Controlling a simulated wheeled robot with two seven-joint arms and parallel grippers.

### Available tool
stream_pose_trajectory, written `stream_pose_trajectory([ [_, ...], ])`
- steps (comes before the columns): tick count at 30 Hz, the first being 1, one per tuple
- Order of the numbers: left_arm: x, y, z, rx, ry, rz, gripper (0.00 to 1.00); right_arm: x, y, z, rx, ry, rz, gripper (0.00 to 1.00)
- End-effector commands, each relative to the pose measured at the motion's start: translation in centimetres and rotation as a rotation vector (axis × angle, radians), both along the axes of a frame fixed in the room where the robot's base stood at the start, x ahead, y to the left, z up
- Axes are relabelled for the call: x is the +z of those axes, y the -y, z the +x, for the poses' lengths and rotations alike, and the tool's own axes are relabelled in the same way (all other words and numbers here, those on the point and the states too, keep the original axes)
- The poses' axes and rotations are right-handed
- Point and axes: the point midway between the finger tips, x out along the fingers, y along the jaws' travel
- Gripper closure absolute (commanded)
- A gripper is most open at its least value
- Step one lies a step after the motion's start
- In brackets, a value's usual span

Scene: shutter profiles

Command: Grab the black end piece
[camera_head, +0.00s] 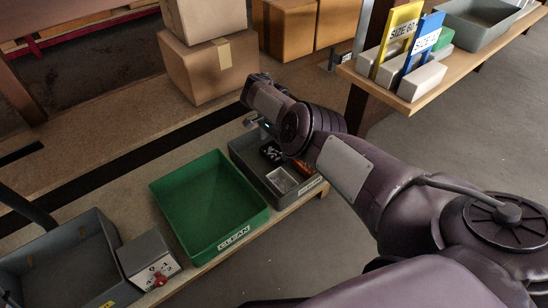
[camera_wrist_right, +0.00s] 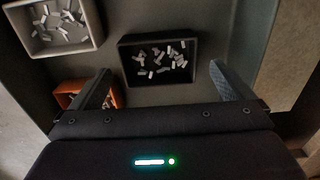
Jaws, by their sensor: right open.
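My right gripper (camera_head: 258,126) hangs over the grey bin (camera_head: 240,146) beside the green tray. In the right wrist view the open gripper (camera_wrist_right: 160,70) has its two dark fingers apart, with nothing held between them. A black box (camera_wrist_right: 126,76) lies between and beyond the fingertips, with several small light and dark pieces (camera_wrist_right: 160,58) in it. It also shows in the head view as a black box (camera_head: 270,151), partly behind my wrist. I cannot pick out a single black end piece for sure. My left gripper is not in view.
A white box (camera_wrist_right: 95,15) of pieces and an orange box (camera_wrist_right: 118,92), partly behind a finger, share the grey bin. The green CLEAN tray (camera_head: 207,203) stands left of it. Cardboard boxes (camera_head: 210,70) stand behind. The size blocks (camera_head: 420,80) are on a shelf at right.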

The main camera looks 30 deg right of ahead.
Motion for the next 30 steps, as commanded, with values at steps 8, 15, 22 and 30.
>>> stream_pose_trajectory([
  [8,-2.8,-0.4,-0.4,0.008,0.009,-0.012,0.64,-4.1,0.0,-0.2,0.000,-0.001,0.000,0.00],
  [15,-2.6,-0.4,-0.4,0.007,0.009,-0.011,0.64,-3.8,0.0,-0.2,0.000,-0.001,0.000,0.00],
  [22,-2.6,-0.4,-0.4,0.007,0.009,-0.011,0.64,-3.8,0.0,-0.2,0.000,-0.001,0.000,0.30],
  [30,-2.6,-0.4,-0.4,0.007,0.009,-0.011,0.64,-3.8,0.0,-0.2,0.000,-0.001,0.000,0.42],
])
